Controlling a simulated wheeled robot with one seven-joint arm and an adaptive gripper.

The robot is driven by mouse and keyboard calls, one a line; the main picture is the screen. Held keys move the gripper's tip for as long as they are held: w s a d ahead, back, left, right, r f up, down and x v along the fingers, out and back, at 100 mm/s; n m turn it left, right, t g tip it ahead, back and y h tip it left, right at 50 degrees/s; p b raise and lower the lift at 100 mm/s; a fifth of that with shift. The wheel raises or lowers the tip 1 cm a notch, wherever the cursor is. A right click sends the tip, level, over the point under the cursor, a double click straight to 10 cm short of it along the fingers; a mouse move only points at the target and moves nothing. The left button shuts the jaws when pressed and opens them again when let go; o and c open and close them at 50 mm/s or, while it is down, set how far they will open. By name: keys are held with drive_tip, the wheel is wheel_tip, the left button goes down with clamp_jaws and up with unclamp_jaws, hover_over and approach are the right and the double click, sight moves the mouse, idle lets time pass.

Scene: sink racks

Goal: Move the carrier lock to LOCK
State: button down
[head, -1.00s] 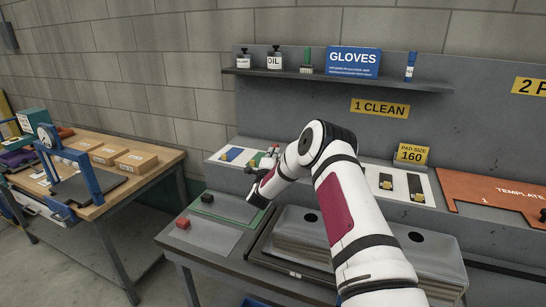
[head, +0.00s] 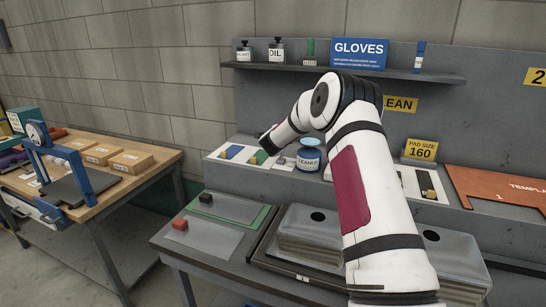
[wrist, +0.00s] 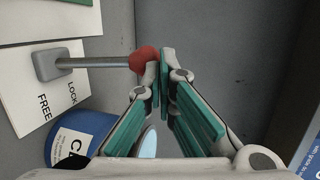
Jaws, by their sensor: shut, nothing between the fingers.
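The carrier lock is a metal lever (wrist: 95,62) on a grey pivot block (wrist: 48,65), ending in a red ball knob (wrist: 143,60) in the wrist view. Its white plate (wrist: 22,95) reads LOCK and FREE. The lever points right, lying along the LOCK word's side of the plate, with FREE farther off. My gripper (wrist: 162,66) is shut and empty, its fingertips right beside the red knob; I cannot tell whether they touch. In the head view my gripper is small at the arm's end (head: 268,142), and the lever cannot be made out there.
A blue jar (head: 308,156) stands right of my gripper; it also shows close below the lever in the wrist view (wrist: 75,135). A shelf (head: 340,72) with bottles and a GLOVES box (head: 358,54) is above. Metal basins (head: 325,232) lie in front.

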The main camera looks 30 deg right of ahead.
drive_tip(key=shift+w+d+b, duration=0.45)
drive_tip(key=shift+d+b, duration=0.2)
drive_tip(key=shift+s, duration=0.1)
